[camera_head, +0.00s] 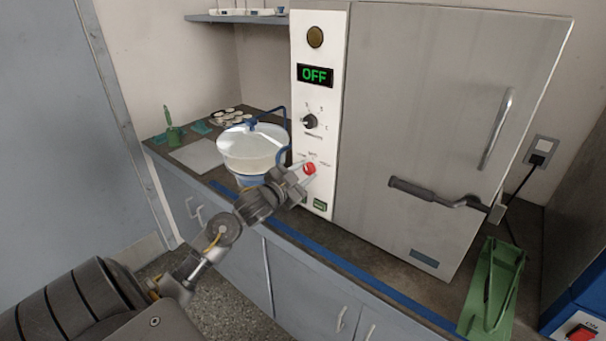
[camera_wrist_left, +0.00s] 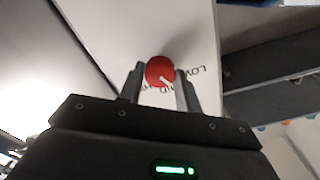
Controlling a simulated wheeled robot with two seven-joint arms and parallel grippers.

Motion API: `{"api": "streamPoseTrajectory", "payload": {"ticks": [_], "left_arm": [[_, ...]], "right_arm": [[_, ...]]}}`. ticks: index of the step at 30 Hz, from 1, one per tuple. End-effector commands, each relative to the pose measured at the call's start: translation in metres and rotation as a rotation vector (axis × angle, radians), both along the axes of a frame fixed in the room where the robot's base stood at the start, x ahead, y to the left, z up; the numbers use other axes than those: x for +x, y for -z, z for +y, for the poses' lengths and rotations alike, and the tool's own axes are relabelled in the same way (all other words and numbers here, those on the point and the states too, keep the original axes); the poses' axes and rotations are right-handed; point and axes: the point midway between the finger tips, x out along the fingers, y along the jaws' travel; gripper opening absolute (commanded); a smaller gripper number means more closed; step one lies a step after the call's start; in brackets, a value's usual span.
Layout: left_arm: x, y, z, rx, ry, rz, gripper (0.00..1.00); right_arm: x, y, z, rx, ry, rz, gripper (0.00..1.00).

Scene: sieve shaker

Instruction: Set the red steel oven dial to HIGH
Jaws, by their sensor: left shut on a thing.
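The steel oven (camera_head: 420,120) stands on the counter with a white control panel (camera_head: 317,60) on its left side. The red dial (camera_head: 310,168) is low on that panel, below a black knob (camera_head: 309,122). My left gripper (camera_head: 301,176) reaches the panel and is shut on the red dial. In the left wrist view the red dial (camera_wrist_left: 160,71) sits between the two fingertips (camera_wrist_left: 160,84). A white mark shows on its face, and the letters LOW and partly hidden lettering lie around it. The panel display (camera_head: 315,75) reads OFF in green. My right gripper is not in view.
A green rack (camera_head: 491,288) is on the counter at the right. The oven door is closed, its handle (camera_head: 497,128) at the right.

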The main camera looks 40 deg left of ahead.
Motion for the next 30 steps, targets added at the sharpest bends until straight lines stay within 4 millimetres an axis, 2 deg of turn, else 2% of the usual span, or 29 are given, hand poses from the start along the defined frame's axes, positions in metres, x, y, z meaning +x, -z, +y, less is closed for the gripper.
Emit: {"api": "streamPoseTrajectory", "payload": {"ticks": [14, 24, 30], "left_arm": [[0.000, 0.001, 0.000, 0.454, 0.001, 0.007, 0.11], [0.000, 0.002, 0.000, 0.777, 0.000, 0.013, 0.11], [0.000, 0.003, 0.000, 0.967, 0.001, 0.017, 0.11]], "right_arm": [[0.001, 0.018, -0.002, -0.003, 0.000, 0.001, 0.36], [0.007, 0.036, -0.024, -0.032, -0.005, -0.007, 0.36], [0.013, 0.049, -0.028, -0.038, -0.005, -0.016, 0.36]]}}
